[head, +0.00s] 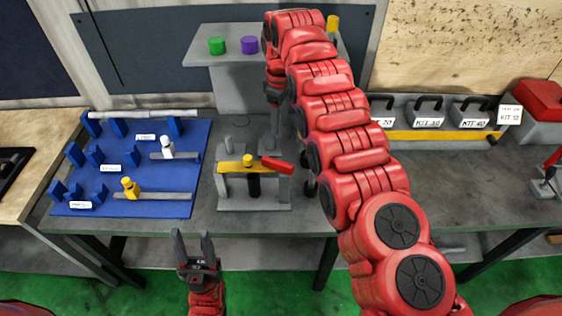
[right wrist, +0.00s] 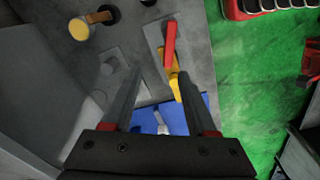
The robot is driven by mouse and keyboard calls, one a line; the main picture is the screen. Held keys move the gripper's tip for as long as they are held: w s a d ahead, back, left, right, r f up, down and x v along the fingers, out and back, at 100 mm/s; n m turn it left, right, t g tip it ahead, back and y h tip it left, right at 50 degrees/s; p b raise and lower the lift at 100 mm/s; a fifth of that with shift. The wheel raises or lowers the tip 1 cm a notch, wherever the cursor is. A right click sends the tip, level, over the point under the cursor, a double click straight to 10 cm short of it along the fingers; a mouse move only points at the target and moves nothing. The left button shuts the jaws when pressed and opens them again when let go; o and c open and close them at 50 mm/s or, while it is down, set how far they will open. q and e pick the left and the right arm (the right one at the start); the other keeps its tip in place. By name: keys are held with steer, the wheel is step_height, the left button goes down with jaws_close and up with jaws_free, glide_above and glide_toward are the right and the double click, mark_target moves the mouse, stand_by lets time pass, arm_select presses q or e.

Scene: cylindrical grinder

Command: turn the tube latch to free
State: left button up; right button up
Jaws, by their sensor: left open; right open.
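The tube latch has a red handle (head: 277,165) at the right end of a yellow bar (head: 232,167) on a grey fixture (head: 230,205). The handle slants down to the right. A dark tube with a yellow top (head: 249,158) stands at the fixture's middle. My right gripper (head: 274,140) points down behind the latch, partly hidden by its own arm. In the right wrist view, its open fingers (right wrist: 160,72) are empty; the red handle (right wrist: 169,42) shows beyond them, apparently untouched. My left gripper (head: 193,240) is open and empty in front of the bench.
A blue board (head: 125,200) with holders, a white-topped and a yellow-topped piece is on the left. A raised shelf (head: 215,60) bears green and purple cylinders. Labelled grey boxes (head: 430,112) stand at the right. My right arm crosses above the bench.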

steer(key=s, duration=0.2)
steer(key=b, duration=0.4)
glide_above(281, 163)
steer(key=shift+f, duration=2.45)
steer(key=shift+g, duration=0.4)
step_height(281, 163, down, 10)
steer(key=p, duration=0.4)
steer(key=shift+p, duration=0.4)
steer(key=shift+f, duration=0.7)
jaws_close()
